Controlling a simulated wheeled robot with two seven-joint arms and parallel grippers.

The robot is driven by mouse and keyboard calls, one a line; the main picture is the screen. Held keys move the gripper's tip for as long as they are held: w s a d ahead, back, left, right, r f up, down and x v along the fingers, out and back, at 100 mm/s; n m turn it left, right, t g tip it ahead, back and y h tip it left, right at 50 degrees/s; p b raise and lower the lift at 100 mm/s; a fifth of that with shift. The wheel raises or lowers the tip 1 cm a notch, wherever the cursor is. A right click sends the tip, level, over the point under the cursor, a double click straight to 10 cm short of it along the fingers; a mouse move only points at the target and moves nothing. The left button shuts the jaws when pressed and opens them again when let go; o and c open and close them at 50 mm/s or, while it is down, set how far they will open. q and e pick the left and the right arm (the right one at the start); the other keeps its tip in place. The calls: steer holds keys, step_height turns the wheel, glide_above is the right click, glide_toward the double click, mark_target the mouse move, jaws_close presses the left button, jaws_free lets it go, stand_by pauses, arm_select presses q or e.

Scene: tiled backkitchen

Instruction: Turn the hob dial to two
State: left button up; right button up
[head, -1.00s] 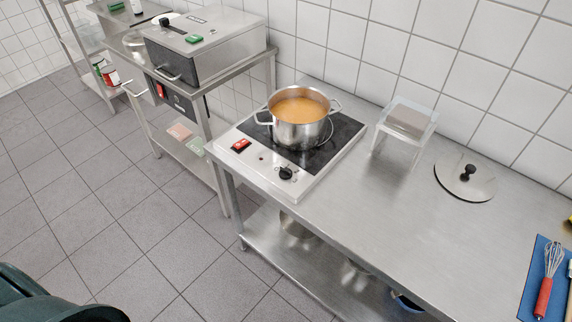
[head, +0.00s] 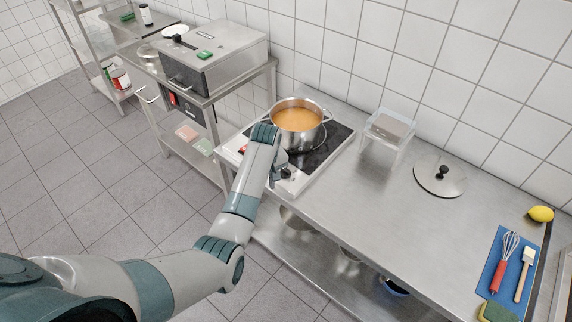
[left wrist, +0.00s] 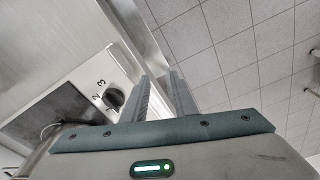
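The black hob dial (head: 286,173) sits on the front panel of the hob (head: 311,178). It also shows in the left wrist view (left wrist: 113,97), with the printed figures 2 and 3 beside it; I cannot make out where its pointer stands. My left gripper (head: 275,178) is just left of the dial in the head view, and the arm covers part of the hob's front. In the left wrist view the two fingers (left wrist: 163,76) are apart with a narrow empty gap, and the dial lies to their left, outside the gap. My right gripper is out of view.
A steel pot of orange soup (head: 299,118) stands on the hob, close behind my left gripper. A clear stand (head: 388,130) and a lid (head: 440,176) are to the right on the steel counter (head: 370,210). A blue mat (head: 493,268) holds a whisk and brush.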

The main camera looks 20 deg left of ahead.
arm_select(q)
steer(key=w+d+r+n, duration=0.1)
steer(key=w+r, duration=0.2)
steer(key=r, duration=0.3)
steer(key=w+d+r+n, duration=0.1)
steer(key=w+r, duration=0.2)
steer(key=r, duration=0.3)
steer(key=w+d+r+n+g+h, duration=0.1)
steer(key=w+r+n, duration=0.1)
steer(key=r, duration=0.4)
steer(key=shift+w+d+r+p, duration=0.15)
steer(key=shift+w+d+p, duration=0.1)
steer(key=shift+w+p, duration=0.25)
